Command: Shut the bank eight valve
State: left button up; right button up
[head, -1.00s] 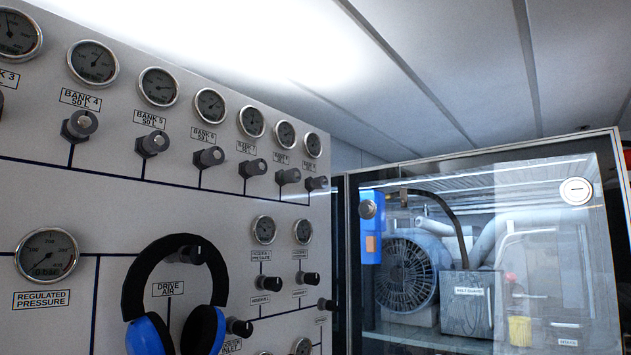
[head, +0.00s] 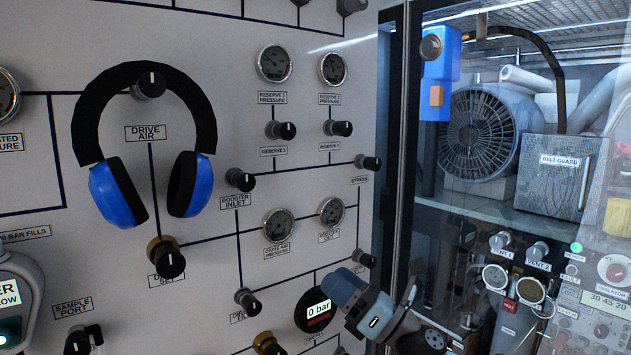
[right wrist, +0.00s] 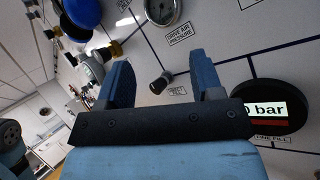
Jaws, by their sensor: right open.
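The bank valve row is almost out of the head view. Two grey valve knobs are cut off at its top edge; the left one (head: 299,2) seems to be bank eight by its place, but no label shows. The other knob (head: 351,5) is to its right. My right gripper (head: 348,288) is low in the head view, well below that row, beside the round 0 bar display. In the right wrist view its blue fingers (right wrist: 162,80) are apart, with nothing held between them. My left gripper is not in view.
Blue headphones (head: 148,150) hang on the panel at left. Reserve knobs (head: 281,130) and gauges (head: 275,63) lie between my right gripper and the bank row. The 0 bar display (head: 316,312) is close by. A glass-fronted machine cabinet (head: 400,130) stands at right.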

jog(key=a+r+n+g+h+b, duration=0.1)
jog(key=a+r+n+g+h, duration=0.15)
jog(key=r+n, duration=0.95)
jog(key=a+r+n+g+h, duration=0.15)
jog(key=r+n+g, duration=0.25)
jog(key=r+n, duration=0.75)
jog(key=s+d+r+n+t+h, duration=0.2)
jog(key=r+n+t, duration=0.1)
jog(key=r, duration=0.5)
jog(key=s+d+r+n+t+h, duration=0.1)
jog(key=d+r+n+t+h, duration=0.2)
jog(key=r, duration=0.5)
jog(key=s+d+r+n+t+h, duration=0.2)
jog(key=r+n+t, duration=0.2)
jog(key=r, duration=0.4)
jog(key=shift+m+g, duration=0.25)
jog(key=p+x, duration=0.1)
jog(key=x, duration=0.3)
jog(key=p+x, duration=0.1)
jog(key=x, duration=0.4)
jog(key=p+x, duration=0.1)
jog(key=x, duration=0.4)
jog(key=shift+w+r+p, duration=0.2)
jog(key=shift+r+p, duration=0.15)
jog(key=shift+p, duration=0.05)
